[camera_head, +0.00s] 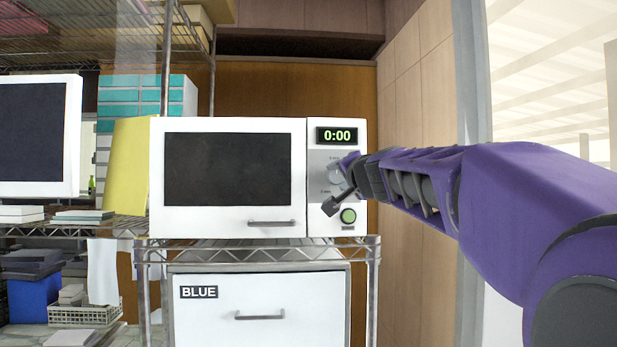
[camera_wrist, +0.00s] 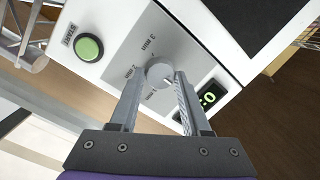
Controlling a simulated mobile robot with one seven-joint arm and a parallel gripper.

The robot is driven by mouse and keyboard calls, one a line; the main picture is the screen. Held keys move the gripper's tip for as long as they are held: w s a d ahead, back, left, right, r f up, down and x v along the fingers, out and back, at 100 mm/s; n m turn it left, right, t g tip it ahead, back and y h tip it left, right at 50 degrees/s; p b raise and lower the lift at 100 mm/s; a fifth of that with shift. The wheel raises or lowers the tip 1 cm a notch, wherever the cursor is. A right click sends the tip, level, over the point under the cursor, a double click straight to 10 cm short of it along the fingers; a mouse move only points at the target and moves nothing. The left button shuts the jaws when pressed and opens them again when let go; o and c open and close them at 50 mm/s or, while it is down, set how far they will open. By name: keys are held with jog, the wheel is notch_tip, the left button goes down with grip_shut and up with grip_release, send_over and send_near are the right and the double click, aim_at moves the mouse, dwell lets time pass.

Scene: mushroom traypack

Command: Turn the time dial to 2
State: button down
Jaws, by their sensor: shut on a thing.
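The white microwave (camera_head: 255,228) stands on a wire shelf with its door closed. Its display (camera_head: 337,135) reads 0:00 in green. The time dial (camera_wrist: 160,75) is a round light-grey knob on a grey panel, with minute marks around it. In the head view the dial (camera_head: 336,172) is partly covered by my gripper (camera_head: 337,188). In the wrist view my gripper (camera_wrist: 156,80) has its two fingers on either side of the dial, shut on it. The green start button (camera_wrist: 89,47) also shows in the head view (camera_head: 348,215), below the dial.
A wooden wall (camera_head: 418,90) rises close to the right of the microwave. A white cabinet marked BLUE (camera_head: 300,290) is below the shelf. A yellow board (camera_head: 128,165) and a dark screen (camera_head: 38,130) stand to the left.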

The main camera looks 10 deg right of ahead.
jog(key=shift+m, duration=0.3)
jog(key=m+b, duration=0.2)
jog(key=shift+f+m, duration=0.15)
jog(key=shift+m, duration=0.15)
jog(key=m+b, duration=0.1)
jog(key=m, duration=0.3)
jog(key=shift+t+b, duration=0.3)
jog(key=shift+t, duration=0.1)
jog(key=m+b, duration=0.1)
jog(key=m, duration=0.2)
jog(key=shift+m+t+h, duration=0.3)
jog(key=shift+m+h, duration=0.1)
jog(key=m, duration=0.4)
jog(key=shift+a+h, duration=0.1)
jog(key=shift+h, duration=0.3)
jog(key=m, duration=0.4)
jog(key=shift+a+h, duration=0.1)
jog(key=shift+h, duration=0.2)
jog(key=m, duration=0.4)
jog(key=shift+h, duration=0.3)
jog(key=m+h, duration=0.1)
jog(key=m, duration=0.6)
jog(key=shift+a+p, duration=0.15)
jog(key=shift+p, duration=0.25)
jog(key=shift+m, duration=0.3)
